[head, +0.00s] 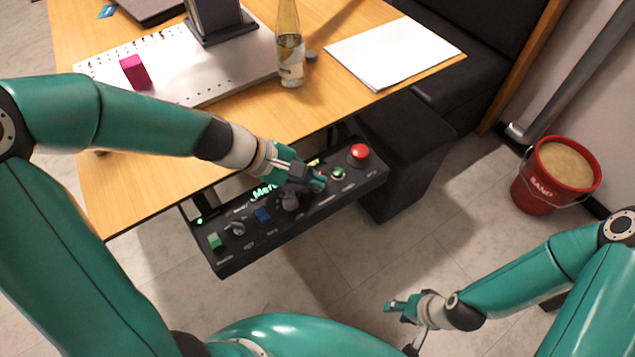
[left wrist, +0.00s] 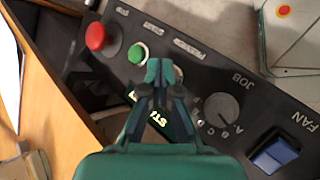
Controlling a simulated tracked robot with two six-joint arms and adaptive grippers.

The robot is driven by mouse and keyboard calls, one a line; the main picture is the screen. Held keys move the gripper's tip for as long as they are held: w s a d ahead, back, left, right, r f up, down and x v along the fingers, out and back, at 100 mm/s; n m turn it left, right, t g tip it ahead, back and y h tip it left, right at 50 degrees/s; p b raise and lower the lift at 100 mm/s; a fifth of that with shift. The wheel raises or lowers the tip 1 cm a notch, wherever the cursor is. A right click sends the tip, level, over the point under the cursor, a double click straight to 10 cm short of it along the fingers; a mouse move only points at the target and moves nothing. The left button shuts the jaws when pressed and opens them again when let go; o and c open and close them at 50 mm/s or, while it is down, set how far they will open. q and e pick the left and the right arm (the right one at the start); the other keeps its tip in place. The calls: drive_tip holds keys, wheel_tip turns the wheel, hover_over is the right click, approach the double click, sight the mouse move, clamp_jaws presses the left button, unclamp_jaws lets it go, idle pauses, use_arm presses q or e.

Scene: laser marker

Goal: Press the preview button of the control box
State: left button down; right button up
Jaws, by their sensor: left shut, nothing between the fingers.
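The black control box (head: 300,220) hangs along the table's front edge. In the left wrist view its panel (left wrist: 240,75) carries a red button (left wrist: 97,37), a green button (left wrist: 138,53), a grey JOB knob (left wrist: 218,112) and a blue FAN switch (left wrist: 273,155). A PREVIEW label (left wrist: 188,49) sits between the green button and the knob. My left gripper (head: 319,183) is shut and empty, its tips (left wrist: 160,70) over the panel near that label. The preview button is mostly hidden by the fingertips; contact cannot be told. My right gripper (head: 393,306) is away over the floor, its jaw opening unclear.
On the wooden table (head: 350,105) are a metal plate (head: 205,85) with a magenta block (head: 134,71), a glass bottle (head: 289,50) and white paper (head: 385,52). A dark seat (head: 405,140) stands beside the box. A red sand bucket (head: 545,185) stands at right.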

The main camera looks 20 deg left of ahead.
use_arm(q)
drive_tip(key=shift+r+p, duration=0.7)
drive_tip(key=shift+r, duration=0.1)
wheel_tip(320, 180, up, 5)
drive_tip(key=p, duration=0.4)
idle(0.6)
